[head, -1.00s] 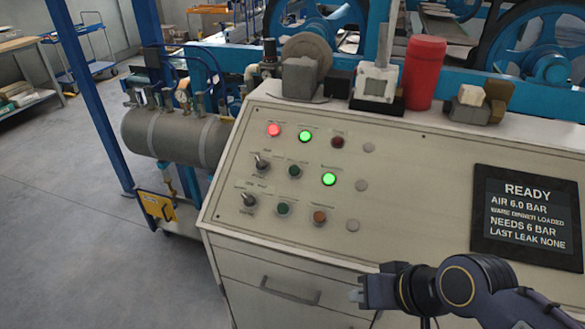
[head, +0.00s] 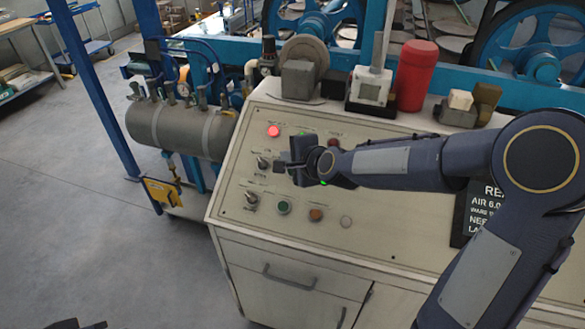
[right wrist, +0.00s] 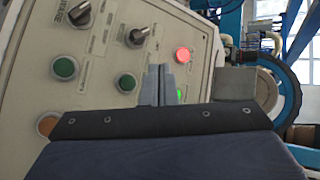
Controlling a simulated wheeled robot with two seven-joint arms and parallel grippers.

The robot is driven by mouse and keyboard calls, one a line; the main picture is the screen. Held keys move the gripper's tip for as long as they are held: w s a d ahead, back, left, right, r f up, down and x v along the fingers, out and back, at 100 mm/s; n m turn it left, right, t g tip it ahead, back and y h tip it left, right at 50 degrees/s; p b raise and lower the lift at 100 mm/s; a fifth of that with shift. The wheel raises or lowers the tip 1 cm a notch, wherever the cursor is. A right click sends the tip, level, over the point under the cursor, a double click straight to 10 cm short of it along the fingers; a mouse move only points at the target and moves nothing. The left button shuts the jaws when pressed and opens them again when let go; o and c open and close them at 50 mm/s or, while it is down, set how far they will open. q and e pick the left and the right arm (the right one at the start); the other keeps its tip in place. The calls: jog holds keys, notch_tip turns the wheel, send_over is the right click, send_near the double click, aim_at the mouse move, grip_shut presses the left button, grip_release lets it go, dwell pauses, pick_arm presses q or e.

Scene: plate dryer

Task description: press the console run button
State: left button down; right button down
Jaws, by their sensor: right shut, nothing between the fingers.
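The console (head: 400,255) has a sloping cream panel with knobs, lamps and buttons; their labels are too small to read. A lit red lamp (head: 274,131) shows at the top left. A green button (head: 284,208) and an orange button (head: 316,215) show in the bottom row. My right gripper (head: 282,168) is shut and empty over the panel's left part, hiding the middle-row controls. In the right wrist view its fingers (right wrist: 158,80) point at the panel between a green button (right wrist: 127,82) and the red lamp (right wrist: 183,55). I cannot tell whether they touch anything.
My right arm covers part of the display (head: 475,215). A red canister (head: 416,76) and a white-and-grey device (head: 371,88) stand on the console's back ledge. A grey tank (head: 180,128) is to the left. A dark part, probably my left gripper (head: 75,324), shows at the bottom edge.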

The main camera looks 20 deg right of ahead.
jog(key=w+f+b, duration=0.1)
jog(key=f+b, duration=0.1)
jog(key=w+d+f+b, duration=0.1)
jog(key=f+b, duration=0.1)
jog(key=w+d+f+b, duration=0.1)
jog(key=f+b, duration=0.2)
jog(key=shift+w+d+f+b, duration=0.2)
jog(key=shift+w+f+b, duration=0.15)
jog(key=shift+b, duration=0.25)
dwell(1.8)
jog(key=shift+w+d+f+b, duration=0.15)
jog(key=shift+f+b, duration=0.2)
jog(key=shift+b, duration=0.2)
jog(key=shift+w+d+f+b, duration=0.15)
jog(key=shift+f+b, duration=0.3)
jog(key=shift+b, duration=0.1)
dwell(0.5)
jog(key=shift+r, duration=0.1)
jog(key=shift+s+a+r+p, duration=0.25)
jog(key=shift+s+r+p, duration=0.1)
jog(key=shift+r+p, duration=0.35)
